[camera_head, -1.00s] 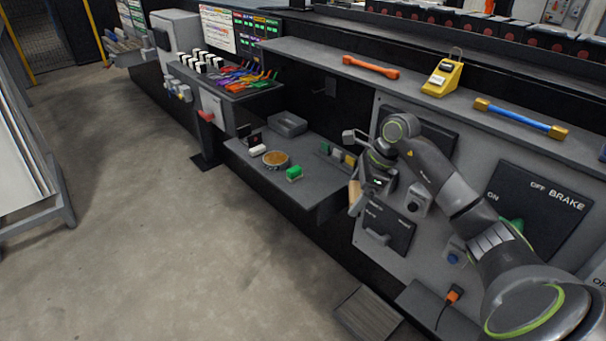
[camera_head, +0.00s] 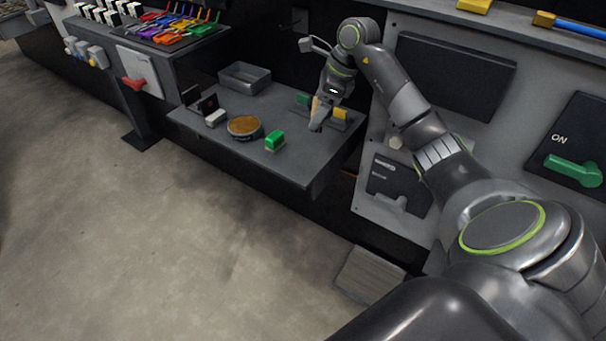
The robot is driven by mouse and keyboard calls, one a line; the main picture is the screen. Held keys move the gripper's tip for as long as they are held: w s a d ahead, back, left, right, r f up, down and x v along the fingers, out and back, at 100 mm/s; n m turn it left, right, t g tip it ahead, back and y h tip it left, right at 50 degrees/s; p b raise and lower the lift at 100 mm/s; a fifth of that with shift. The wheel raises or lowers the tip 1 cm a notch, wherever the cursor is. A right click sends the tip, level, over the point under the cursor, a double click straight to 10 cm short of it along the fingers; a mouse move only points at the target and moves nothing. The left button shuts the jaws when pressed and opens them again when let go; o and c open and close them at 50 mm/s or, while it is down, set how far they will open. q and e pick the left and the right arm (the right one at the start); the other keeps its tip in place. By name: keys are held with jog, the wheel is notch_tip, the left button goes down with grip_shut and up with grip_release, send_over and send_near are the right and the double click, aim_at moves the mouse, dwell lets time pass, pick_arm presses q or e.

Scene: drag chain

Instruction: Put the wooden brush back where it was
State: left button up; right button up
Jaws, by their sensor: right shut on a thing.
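My right gripper (camera_head: 317,120) is over the right part of the grey shelf (camera_head: 300,165), near the back. It is shut on the wooden brush (camera_head: 315,104), of which only a small tan part shows between the fingers. The rest of the brush is hidden by the gripper, and I cannot tell whether it touches the shelf. Beside the gripper are a yellow block (camera_head: 341,114) and a green block (camera_head: 303,100). My left gripper is not in view.
On the shelf are a green-topped block (camera_head: 275,140), a round tin (camera_head: 244,127) with brown contents, a white piece (camera_head: 216,118), a small black box (camera_head: 208,103) and a grey tray (camera_head: 246,78). The shelf's front right is clear.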

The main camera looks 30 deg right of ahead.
jog(key=shift+m, duration=0.5)
jog(key=d+b+x, duration=0.1)
jog(key=b+x, duration=0.1)
jog(key=x, duration=0.3)
jog(key=b+x, duration=0.3)
jog(key=x, duration=0.1)
jog(key=d+f+b+x, duration=0.1)
jog(key=b+x, duration=0.2)
jog(key=x, duration=0.2)
jog(key=shift+s+d+f, duration=0.1)
jog(key=shift+d+f, duration=0.15)
jog(key=shift+f, duration=0.2)
jog(key=o, duration=1)
jog(key=shift+o, duration=0.2)
jog(key=shift+r, duration=0.25)
jog(key=v, duration=1.2)
jog(key=shift+s+a, duration=0.1)
jog(key=shift+a, duration=0.1)
